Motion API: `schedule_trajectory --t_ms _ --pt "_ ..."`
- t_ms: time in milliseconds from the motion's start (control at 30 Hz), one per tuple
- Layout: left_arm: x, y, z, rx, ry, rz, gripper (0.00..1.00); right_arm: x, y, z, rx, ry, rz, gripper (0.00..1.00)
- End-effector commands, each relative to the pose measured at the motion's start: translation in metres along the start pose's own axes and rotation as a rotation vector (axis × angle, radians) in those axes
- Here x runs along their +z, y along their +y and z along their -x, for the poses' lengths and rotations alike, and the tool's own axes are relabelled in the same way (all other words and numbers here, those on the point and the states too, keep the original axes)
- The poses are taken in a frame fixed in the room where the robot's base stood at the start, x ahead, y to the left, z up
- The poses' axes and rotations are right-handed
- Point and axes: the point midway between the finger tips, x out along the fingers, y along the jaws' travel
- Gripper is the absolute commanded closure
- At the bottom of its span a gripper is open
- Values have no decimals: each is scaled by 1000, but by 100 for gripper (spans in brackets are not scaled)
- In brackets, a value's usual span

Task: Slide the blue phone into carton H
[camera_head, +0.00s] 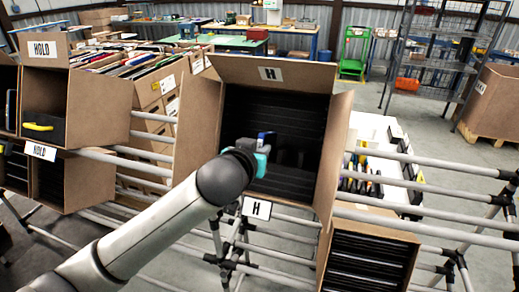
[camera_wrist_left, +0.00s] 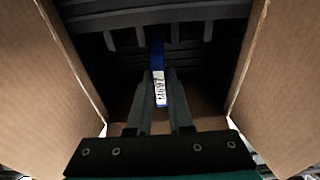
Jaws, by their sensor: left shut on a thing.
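Carton H (camera_head: 340,130) is an open cardboard box tilted on the pipe rack, with H labels on its top flap and below its front edge. It has a dark slotted insert (camera_head: 232,110). My left gripper (camera_head: 268,142) is at the carton's opening, shut on the blue phone (camera_head: 265,136). In the left wrist view the phone (camera_wrist_left: 158,75) stands on edge between the fingers (camera_wrist_left: 159,102), with a white label on its near end. Its far end points at the dark slots; whether it is inside one I cannot tell. The right gripper is not in view.
HOLD cartons (camera_head: 100,105) stand to the left, one with a yellow-handled item. Another carton with dark slots (camera_head: 370,250) sits lower right. Grey pipe rails (camera_head: 430,185) run across the rack. The carton's side flaps stand close on both sides of my gripper.

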Motion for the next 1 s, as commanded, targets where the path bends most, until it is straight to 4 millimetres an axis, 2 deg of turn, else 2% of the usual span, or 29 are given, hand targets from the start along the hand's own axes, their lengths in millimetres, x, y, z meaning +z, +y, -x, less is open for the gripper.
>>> schedule_trajectory --t_ms 1000 --pt "7 0 -33 1 3 0 100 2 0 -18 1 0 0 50"
